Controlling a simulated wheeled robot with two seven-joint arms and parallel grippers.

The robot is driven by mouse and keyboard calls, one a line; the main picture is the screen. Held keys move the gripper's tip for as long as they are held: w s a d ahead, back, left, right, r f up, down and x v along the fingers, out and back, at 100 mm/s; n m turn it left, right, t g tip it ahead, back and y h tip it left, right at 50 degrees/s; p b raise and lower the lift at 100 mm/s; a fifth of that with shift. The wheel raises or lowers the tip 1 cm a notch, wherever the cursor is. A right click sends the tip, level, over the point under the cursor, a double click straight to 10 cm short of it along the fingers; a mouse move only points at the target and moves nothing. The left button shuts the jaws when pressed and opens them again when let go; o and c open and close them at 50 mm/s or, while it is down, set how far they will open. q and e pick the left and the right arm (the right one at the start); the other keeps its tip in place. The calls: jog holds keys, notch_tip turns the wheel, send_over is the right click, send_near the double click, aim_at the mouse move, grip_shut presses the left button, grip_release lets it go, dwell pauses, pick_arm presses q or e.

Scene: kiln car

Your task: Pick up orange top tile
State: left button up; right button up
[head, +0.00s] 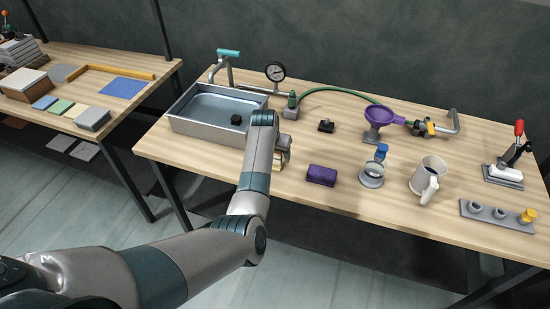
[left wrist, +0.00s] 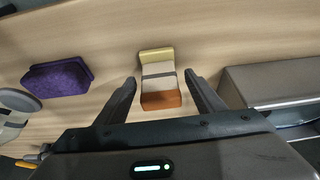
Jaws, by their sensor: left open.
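The orange tile (left wrist: 161,100) shows in the left wrist view as the nearest part of a small block of tiles. Behind it are pale pieces, a grey band and a yellow piece (left wrist: 156,55). My left gripper (left wrist: 160,78) is open, one finger on each side of the block, with gaps visible on both sides. In the head view my left gripper (head: 283,148) is over the table and mostly covers the tiles; only a pale edge (head: 277,164) shows there. I cannot tell the exact height of the fingers. My right gripper is not in view.
A purple sponge-like block (head: 321,175) lies right of the tiles. A metal sink (head: 180,122) stands to the left. A glass with a blue top (head: 373,172), a mug (head: 427,176) and a purple funnel (head: 382,116) stand further right. Bare wood lies between them.

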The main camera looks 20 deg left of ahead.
pick_arm(q)
jog(key=shift+w+f, duration=0.1)
jog(key=shift+f, duration=0.3)
jog(key=c, duration=1.2)
jog(key=shift+r, duration=0.25)
